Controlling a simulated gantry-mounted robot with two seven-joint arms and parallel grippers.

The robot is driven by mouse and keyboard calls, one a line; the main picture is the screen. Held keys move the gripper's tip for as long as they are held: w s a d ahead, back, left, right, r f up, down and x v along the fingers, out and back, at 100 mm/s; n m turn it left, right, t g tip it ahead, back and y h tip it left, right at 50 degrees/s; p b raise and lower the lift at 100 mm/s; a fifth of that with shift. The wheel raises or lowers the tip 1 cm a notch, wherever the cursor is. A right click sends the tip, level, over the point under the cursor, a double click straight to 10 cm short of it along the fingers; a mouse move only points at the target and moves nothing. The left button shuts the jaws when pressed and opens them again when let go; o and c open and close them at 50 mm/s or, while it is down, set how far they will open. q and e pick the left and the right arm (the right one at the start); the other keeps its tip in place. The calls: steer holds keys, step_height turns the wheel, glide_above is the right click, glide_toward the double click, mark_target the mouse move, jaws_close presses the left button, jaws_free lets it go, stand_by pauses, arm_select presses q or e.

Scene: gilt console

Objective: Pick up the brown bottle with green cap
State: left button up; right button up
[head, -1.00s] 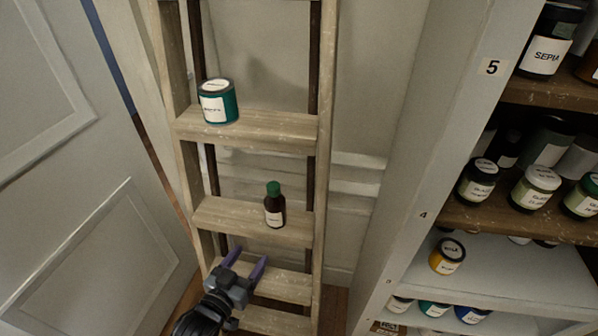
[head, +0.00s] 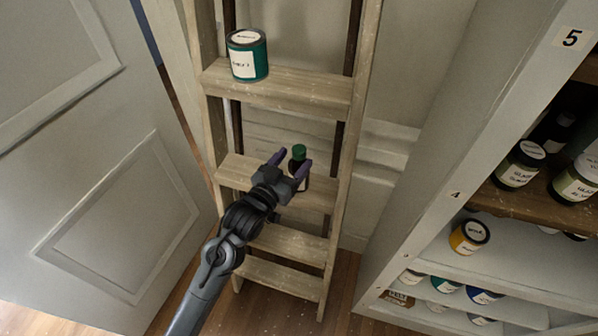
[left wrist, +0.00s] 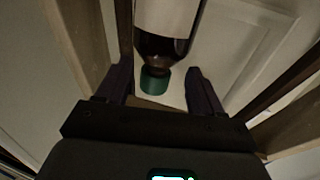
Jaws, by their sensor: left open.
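The brown bottle with green cap (head: 298,156) stands on a middle step of the wooden ladder. In the head view my left gripper covers most of its body. My left gripper (head: 292,161) is open, with its purple fingers at the bottle. In the left wrist view the bottle (left wrist: 163,46) shows its dark glass, pale label and green cap, and the cap end lies between the two open fingers (left wrist: 160,88). I cannot tell whether a finger touches it. My right gripper is not in view.
The wooden ladder (head: 285,92) leans by the wall, with a teal can (head: 247,58) on the step above. A panelled door (head: 70,170) is at the left. A shelf unit at the right holds several jars, including a yellow one (head: 469,237).

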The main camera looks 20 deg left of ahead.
mark_target(303, 151)
arm_select(q)
steer(key=shift+w+d+b, duration=0.1)
steer(key=shift+w+d, duration=0.1)
steer(key=shift+w, duration=0.55)
steer(key=shift+w+d+b, duration=0.1)
steer(key=shift+w+d, duration=0.1)
steer(key=shift+w, duration=0.55)
steer(key=shift+w+d+b, duration=0.1)
steer(key=shift+w+d, duration=0.1)
steer(key=shift+w, duration=0.55)
steer(key=shift+c, duration=0.3)
jaws_close()
steer(key=shift+r, duration=0.1)
